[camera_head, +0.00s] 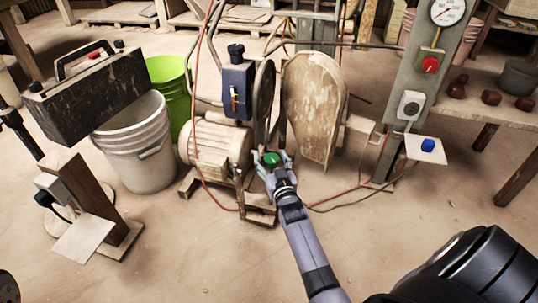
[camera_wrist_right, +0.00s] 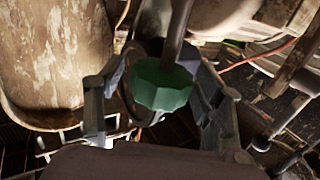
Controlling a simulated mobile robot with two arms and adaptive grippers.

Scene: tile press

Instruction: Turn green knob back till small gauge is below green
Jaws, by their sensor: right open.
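The green knob (camera_head: 272,159) sits low on the front of the machine, beside the motor. In the right wrist view the faceted green knob (camera_wrist_right: 160,87) is large, with a rod running up from it. My right gripper (camera_head: 273,165) reaches it from the front. Its open fingers (camera_wrist_right: 157,95) stand on both sides of the knob; I cannot tell whether either touches it. A round ring (camera_wrist_right: 129,88) shows partly behind the knob; I cannot tell whether it is the small gauge. No small gauge with a readable green zone shows. My left gripper is not in view.
A white dial gauge (camera_head: 447,11) and a red knob (camera_head: 430,64) are on the grey post. A blue button (camera_head: 428,146) sits on a white plate. A tan motor (camera_head: 216,147) and a worn guard (camera_head: 313,105) flank the knob. Buckets stand left.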

